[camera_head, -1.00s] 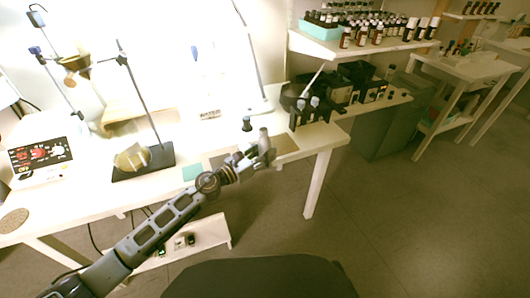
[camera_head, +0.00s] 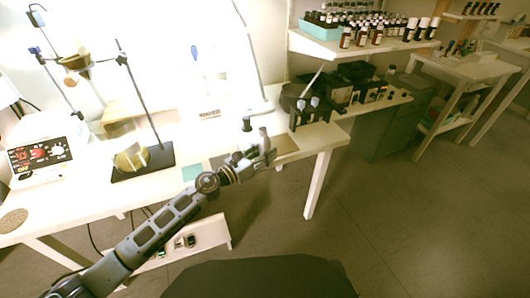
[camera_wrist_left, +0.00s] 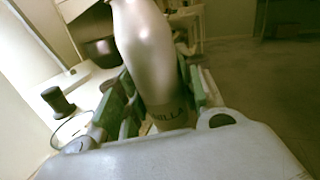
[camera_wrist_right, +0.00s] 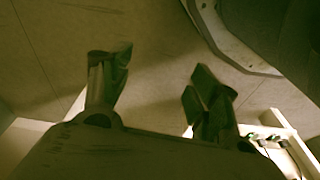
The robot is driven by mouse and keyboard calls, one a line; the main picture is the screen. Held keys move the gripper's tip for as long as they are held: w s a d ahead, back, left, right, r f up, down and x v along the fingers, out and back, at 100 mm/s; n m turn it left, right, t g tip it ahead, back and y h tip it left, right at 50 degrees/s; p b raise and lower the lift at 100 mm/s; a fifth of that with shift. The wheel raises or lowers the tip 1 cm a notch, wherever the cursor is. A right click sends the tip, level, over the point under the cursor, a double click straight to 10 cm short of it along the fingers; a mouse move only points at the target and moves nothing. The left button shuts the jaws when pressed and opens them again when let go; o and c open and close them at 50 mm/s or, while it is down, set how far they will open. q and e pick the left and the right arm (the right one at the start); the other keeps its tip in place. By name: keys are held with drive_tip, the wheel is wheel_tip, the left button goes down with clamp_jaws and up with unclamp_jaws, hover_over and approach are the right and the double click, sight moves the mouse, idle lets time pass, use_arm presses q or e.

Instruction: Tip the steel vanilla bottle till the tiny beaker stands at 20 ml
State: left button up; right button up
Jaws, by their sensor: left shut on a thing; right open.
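The steel vanilla bottle (camera_wrist_left: 148,50) is in my left gripper (camera_wrist_left: 155,98), and its VANILLA lettering shows low between the green-lined fingers. In the head view my left gripper (camera_head: 262,152) holds it over the front right part of the white table; there the bottle is small and hard to separate from the fingers. A round clear rim (camera_wrist_left: 72,130) lies left of the gripper in the left wrist view; I cannot tell whether it is the tiny beaker. No fill level is readable. My right gripper (camera_wrist_right: 160,75) is open and empty, seen only in its wrist view.
A black stopper-like piece (camera_wrist_left: 57,101) stands near the rim. A dark bowl (camera_wrist_left: 101,51) is behind it. Dark holders (camera_head: 305,112) stand at the right end.

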drive_tip(key=shift+w+r, duration=0.1)
drive_tip(key=shift+r, duration=0.15)
drive_tip(key=shift+s, duration=0.25)
drive_tip(key=shift+w+a+r, duration=0.1)
drive_tip(key=shift+r, duration=0.05)
use_arm(q)
drive_tip(key=shift+n, duration=0.3)
use_arm(e)
drive_tip(key=shift+w+r, duration=0.15)
drive_tip(key=shift+r, duration=0.1)
use_arm(q)
drive_tip(key=shift+r, duration=0.1)
use_arm(e)
drive_tip(key=shift+s, duration=0.2)
use_arm(q)
drive_tip(key=shift+b, duration=0.3)
use_arm(e)
drive_tip(key=shift+w+a+r, duration=0.1)
drive_tip(key=shift+w+r, duration=0.05)
drive_tip(key=shift+r, duration=0.25)
use_arm(q)
drive_tip(key=shift+n, duration=0.3)
use_arm(e)
drive_tip(key=shift+s, duration=0.2)
drive_tip(key=shift+w+a+r, duration=0.1)
drive_tip(key=shift+w+r, duration=0.05)
drive_tip(key=shift+r, duration=0.2)
